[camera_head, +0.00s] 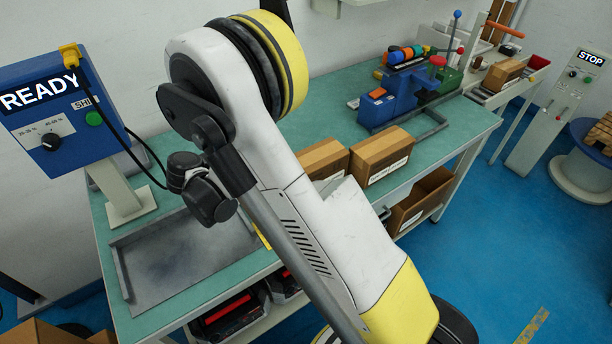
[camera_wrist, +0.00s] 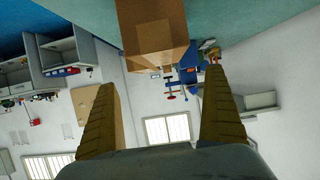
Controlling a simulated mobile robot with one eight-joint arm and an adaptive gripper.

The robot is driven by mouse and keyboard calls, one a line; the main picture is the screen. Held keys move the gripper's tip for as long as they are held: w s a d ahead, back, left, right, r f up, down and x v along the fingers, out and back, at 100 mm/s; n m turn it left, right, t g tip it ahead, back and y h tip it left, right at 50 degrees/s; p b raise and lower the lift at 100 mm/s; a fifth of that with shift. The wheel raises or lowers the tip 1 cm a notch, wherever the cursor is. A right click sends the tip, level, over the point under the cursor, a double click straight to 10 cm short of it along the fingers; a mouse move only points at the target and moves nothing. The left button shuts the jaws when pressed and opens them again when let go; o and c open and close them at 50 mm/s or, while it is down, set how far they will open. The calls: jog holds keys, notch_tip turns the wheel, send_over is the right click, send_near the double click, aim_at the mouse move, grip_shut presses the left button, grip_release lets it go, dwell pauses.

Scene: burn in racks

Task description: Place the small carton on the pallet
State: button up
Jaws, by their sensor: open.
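Two small brown cartons stand side by side on the green bench in the head view: one on the right (camera_head: 382,158) and one on the left (camera_head: 324,157), partly behind my arm. In the wrist view, which looks upside down, a carton (camera_wrist: 152,30) shows at the top centre, beyond my fingertips. I cannot tell which carton it is. My gripper (camera_wrist: 160,80) is open, with clear space between its yellow-brown fingers and nothing held. It is hidden in the head view. A wooden stack (camera_head: 600,135) at the right edge may be the pallet; I cannot tell.
A grey metal tray (camera_head: 145,278) lies on the bench's left end, by the blue READY box (camera_head: 50,105). A blue machine (camera_head: 400,95) stands behind the cartons. Another carton (camera_head: 502,75) is at the far right. An open box (camera_head: 420,200) sits on the lower shelf.

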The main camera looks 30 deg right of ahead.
jog(key=b+x, duration=0.1)
jog(key=x, duration=0.4)
jog(key=shift+d+f+b, duration=0.15)
jog(key=shift+d+b, duration=0.15)
jog(key=b+x, duration=0.1)
jog(key=x, duration=0.1)
jog(key=b+x, duration=0.1)
jog(key=x, duration=0.2)
jog(key=shift+w+f+b, duration=0.2)
jog(key=shift+f+b, duration=0.15)
jog(key=shift+f, duration=0.1)
jog(key=shift+a, duration=0.1)
jog(key=shift+c, duration=0.3)
jog(key=shift+r, duration=0.1)
jog(key=c, duration=1.3)
jog(key=shift+c, duration=0.2)
notch_tip(320, 180, up, 18)
jog(key=p, duration=0.7)
jog(key=shift+p, duration=0.4)
